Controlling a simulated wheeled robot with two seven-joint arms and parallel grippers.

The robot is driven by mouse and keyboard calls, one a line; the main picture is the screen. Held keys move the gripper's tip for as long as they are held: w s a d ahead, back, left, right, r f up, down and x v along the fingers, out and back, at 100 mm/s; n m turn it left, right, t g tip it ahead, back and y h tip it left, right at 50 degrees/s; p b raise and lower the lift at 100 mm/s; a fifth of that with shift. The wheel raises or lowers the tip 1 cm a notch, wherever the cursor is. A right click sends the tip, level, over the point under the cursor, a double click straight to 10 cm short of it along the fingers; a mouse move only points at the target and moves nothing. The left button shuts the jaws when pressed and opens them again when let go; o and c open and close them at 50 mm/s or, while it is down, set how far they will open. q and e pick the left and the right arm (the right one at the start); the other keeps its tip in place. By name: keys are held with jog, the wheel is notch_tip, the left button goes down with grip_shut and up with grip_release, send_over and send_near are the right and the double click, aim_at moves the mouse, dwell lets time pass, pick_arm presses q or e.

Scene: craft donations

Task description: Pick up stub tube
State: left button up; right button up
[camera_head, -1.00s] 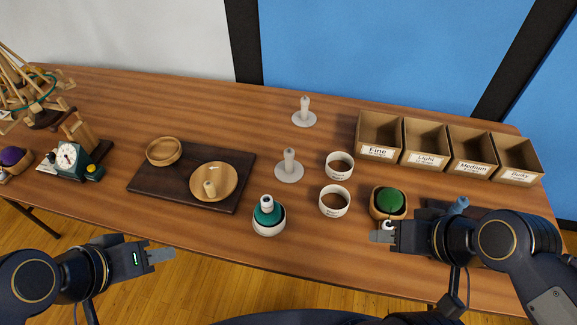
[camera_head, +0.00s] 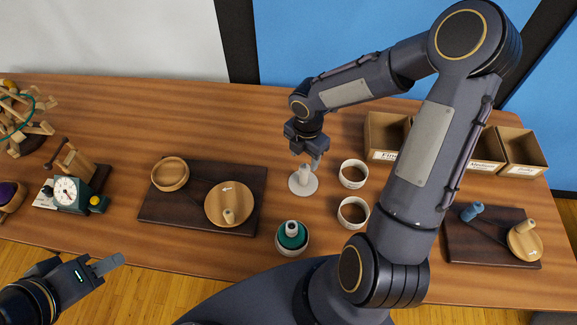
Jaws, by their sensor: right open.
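Several short pale tubes or pegs are in view; I cannot tell for sure which is the stub tube. One stands on the light grey round base (camera_head: 302,190) in the middle of the table, as a short upright post (camera_head: 305,173). My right gripper (camera_head: 311,160) points down just above this post, open; I cannot tell whether its fingers touch it. Another short wooden peg (camera_head: 229,216) is on the round wooden plate (camera_head: 219,200). A third (camera_head: 528,227) is on the right-hand wooden disc (camera_head: 522,244). My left gripper (camera_head: 110,264) is at the lower left, off the table's front edge.
Two white cups (camera_head: 353,174) (camera_head: 353,212) stand right of the grey base. Labelled boxes (camera_head: 384,136) are partly behind my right arm. A dark board (camera_head: 150,212) and teal dial scale (camera_head: 70,192) are left.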

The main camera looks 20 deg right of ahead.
aim_at(305, 167)
notch_tip(305, 167, down, 8)
jog(key=shift+s+r, duration=0.1)
jog(key=c, duration=1)
